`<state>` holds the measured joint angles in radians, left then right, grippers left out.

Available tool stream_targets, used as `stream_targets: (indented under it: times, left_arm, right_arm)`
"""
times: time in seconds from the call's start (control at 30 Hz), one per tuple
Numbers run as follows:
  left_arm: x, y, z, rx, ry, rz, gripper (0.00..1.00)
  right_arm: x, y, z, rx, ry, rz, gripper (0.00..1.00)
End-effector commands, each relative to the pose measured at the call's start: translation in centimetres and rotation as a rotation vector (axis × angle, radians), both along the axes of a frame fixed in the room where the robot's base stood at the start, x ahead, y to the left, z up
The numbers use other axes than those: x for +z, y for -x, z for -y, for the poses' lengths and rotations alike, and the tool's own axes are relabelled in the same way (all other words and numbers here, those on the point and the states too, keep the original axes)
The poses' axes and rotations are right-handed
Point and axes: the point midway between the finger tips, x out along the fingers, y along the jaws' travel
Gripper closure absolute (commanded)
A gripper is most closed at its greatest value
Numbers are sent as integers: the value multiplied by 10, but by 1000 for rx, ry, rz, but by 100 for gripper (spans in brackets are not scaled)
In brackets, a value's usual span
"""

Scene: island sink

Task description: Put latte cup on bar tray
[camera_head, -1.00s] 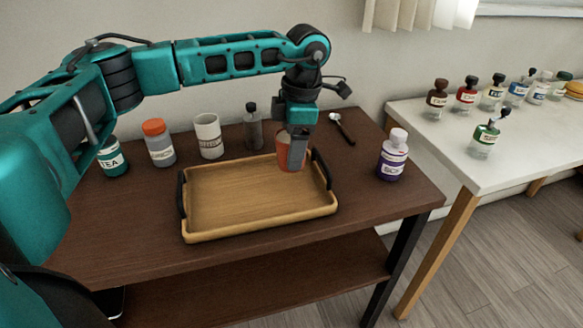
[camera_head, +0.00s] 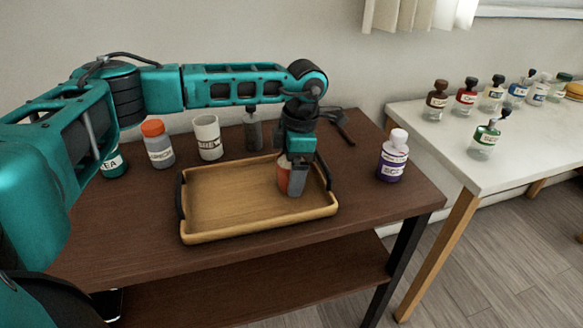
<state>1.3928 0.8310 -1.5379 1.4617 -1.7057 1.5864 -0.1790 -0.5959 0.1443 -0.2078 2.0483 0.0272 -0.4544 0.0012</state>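The wooden bar tray (camera_head: 225,208) with dark side handles lies on the brown table. My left gripper (camera_head: 294,188) is over the tray's right part, pointing down, with its fingers around the reddish-orange latte cup (camera_head: 283,178). The cup is upright and low at the tray's right inner side; the gripper covers much of it. I cannot tell whether its base touches the tray floor. My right gripper is not in view.
A tea jar (camera_head: 115,163), an orange-lidded jar (camera_head: 158,146), a white canister (camera_head: 208,137) and a dark bottle (camera_head: 252,128) stand behind the tray. A purple-labelled bottle (camera_head: 391,158) stands right of it. A white table (camera_head: 480,150) holds several small bottles. The tray's left half is empty.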

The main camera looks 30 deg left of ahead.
Motion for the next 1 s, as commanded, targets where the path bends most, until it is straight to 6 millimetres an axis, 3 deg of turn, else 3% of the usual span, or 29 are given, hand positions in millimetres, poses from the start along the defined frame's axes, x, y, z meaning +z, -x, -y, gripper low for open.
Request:
stream_targets:
  times: [0.4, 0.8, 1.0]
  left_arm:
    - [10, -1, 1, 0, 1, 2, 3]
    - [90, -8, 9, -1, 1, 5, 3]
    - [116, -10, 11, -1, 1, 2, 3]
  right_arm:
    - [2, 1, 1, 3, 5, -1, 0]
    - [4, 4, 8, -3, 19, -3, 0]
    - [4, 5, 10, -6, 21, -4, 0]
